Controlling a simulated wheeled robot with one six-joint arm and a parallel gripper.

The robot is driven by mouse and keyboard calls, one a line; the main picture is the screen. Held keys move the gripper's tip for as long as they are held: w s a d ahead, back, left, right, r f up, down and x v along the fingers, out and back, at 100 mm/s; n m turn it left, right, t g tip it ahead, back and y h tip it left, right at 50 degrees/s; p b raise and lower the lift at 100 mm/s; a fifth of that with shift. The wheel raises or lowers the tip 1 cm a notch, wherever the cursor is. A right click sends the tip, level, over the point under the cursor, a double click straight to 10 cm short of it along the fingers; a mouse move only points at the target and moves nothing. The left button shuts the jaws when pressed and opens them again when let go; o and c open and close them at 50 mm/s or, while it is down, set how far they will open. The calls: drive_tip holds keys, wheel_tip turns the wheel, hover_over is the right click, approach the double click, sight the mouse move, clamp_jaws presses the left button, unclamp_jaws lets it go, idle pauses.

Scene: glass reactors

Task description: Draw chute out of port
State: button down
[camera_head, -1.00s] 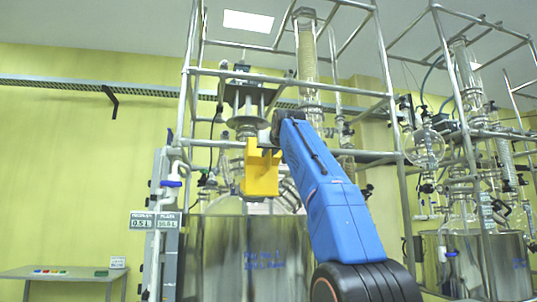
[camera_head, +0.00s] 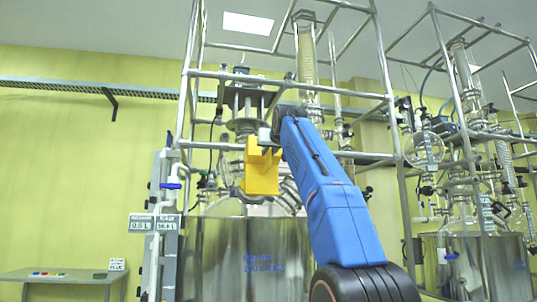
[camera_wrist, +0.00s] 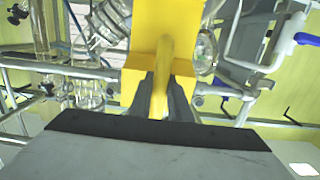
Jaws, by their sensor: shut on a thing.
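The yellow chute (camera_head: 261,172) is in front of the reactor's glass top in the head view, above the steel vessel (camera_head: 235,245). In the wrist view the yellow chute (camera_wrist: 160,45) fills the upper middle, and its narrow yellow grip part runs down between my two dark fingers. My gripper (camera_wrist: 160,98) is shut on this part. In the head view my blue arm comes up from the lower right to the chute. The port is hidden behind the chute, and I cannot tell whether the chute's lower end is in it.
A metal frame (camera_head: 187,110) surrounds the reactor, with bars close to my arm. A second reactor (camera_head: 475,260) stands at the right. A small table (camera_head: 60,276) is at the lower left. A display panel (camera_head: 153,222) is on the reactor's left side.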

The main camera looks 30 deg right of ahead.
drive_tip(key=shift+s+a+r, duration=0.25)
drive_tip(key=shift+s+r, duration=0.5)
drive_tip(key=shift+s, duration=0.1)
drive_tip(key=shift+s+a+r, duration=0.25)
drive_tip(key=shift+s+r, duration=0.5)
drive_tip(key=shift+s, duration=0.1)
idle(0.5)
drive_tip(key=shift+s, duration=0.1)
drive_tip(key=r+v, duration=0.1)
drive_tip(key=v, duration=1.1)
idle(1.1)
idle(0.3)
